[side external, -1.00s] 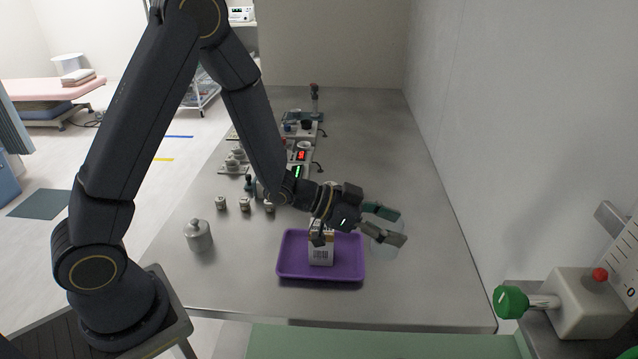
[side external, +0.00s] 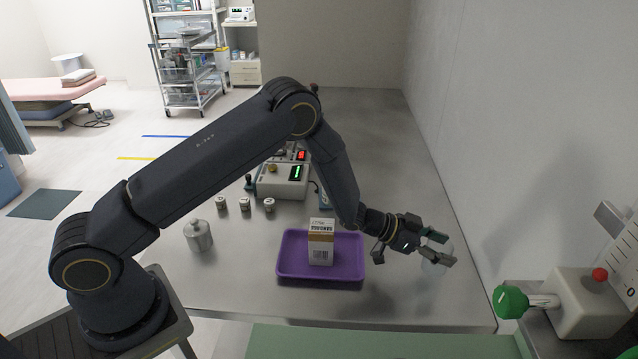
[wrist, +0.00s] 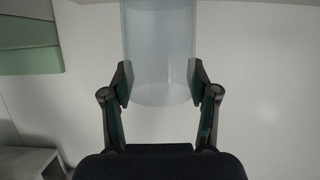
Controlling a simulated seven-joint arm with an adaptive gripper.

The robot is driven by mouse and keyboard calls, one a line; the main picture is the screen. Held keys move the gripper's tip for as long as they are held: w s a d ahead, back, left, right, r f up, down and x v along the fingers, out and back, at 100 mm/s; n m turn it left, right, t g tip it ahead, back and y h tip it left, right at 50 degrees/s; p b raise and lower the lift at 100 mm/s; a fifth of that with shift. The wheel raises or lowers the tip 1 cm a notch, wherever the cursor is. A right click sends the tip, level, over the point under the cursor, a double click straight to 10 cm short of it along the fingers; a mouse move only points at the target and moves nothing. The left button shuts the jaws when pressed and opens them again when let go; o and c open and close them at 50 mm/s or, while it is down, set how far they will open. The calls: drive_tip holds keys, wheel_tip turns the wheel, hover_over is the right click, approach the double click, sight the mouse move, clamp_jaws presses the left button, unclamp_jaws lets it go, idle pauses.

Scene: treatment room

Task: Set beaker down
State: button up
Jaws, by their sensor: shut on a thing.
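A clear glass beaker (wrist: 160,55) is between the two fingers in the wrist view, one finger against each side. In the side external view the beaker (side external: 434,258) is faint and partly hidden by the fingers. My gripper (side external: 442,250) is shut on it, to the right of the purple tray, over the right part of the metal table. The gripper also shows in the wrist view (wrist: 160,85). I cannot tell from these frames whether the beaker's base touches the table.
A purple tray (side external: 345,276) holds a white and brown carton (side external: 320,243). A lidded metal jar (side external: 198,236) and several small jars stand left. A device with a green display (side external: 283,180) is farther back. The wall (side external: 500,130) rises along the table's right side.

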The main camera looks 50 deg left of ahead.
drive_tip(key=shift+s+f, duration=0.1)
drive_tip(key=shift+f, duration=1.15)
drive_tip(key=shift+f, duration=0.1)
drive_tip(key=o, duration=1)
drive_tip(key=shift+o, duration=0.2)
